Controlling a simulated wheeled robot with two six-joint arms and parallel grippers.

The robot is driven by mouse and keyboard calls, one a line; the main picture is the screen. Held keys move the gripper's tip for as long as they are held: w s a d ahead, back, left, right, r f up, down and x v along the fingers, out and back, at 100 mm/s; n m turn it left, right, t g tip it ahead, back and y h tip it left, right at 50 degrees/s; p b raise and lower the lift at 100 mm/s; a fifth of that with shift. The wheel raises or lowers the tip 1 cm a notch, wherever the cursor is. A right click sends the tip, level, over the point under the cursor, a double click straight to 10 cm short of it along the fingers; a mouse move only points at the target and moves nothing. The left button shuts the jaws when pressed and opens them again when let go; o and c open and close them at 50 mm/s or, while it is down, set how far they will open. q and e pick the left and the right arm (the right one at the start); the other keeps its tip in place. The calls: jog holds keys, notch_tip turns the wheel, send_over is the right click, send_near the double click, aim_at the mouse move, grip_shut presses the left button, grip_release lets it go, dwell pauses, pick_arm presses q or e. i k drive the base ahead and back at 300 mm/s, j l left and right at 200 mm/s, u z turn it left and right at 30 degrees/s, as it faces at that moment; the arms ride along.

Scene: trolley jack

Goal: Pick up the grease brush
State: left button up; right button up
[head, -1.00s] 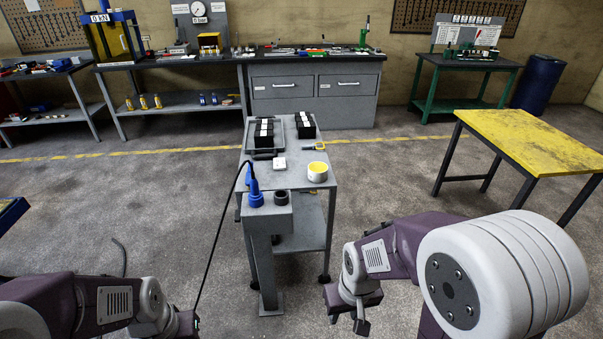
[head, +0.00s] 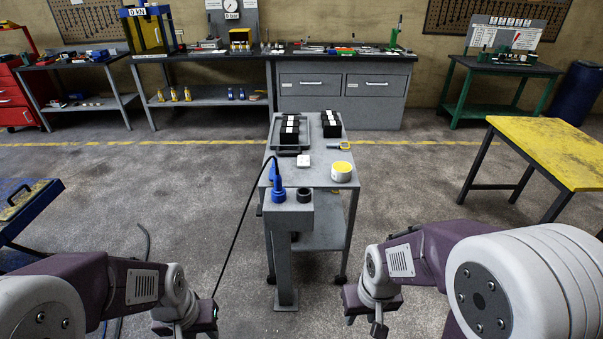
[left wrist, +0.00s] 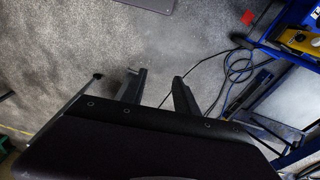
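I cannot make out a grease brush for certain in either view. A white tin with a yellow top (head: 342,171) stands on the grey trolley (head: 325,180).
A grey post (head: 284,255) with a blue plug (head: 278,194) and black cable stands before the trolley. A yellow table (head: 550,150) stands right, a blue bench (head: 30,205) left.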

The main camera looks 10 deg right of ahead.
aim_at(273, 171)
jog(key=i+l+z, duration=0.1)
jog(key=i+l, duration=0.15)
jog(key=i, duration=0.2)
jog(key=i+l+z, duration=0.1)
jog(key=i+l, duration=0.15)
jog(key=i, duration=0.25)
jog(key=i+l+z, duration=0.15)
jog(key=i, duration=0.3)
jog(key=i+l+z, duration=0.1)
jog(key=i, duration=0.4)
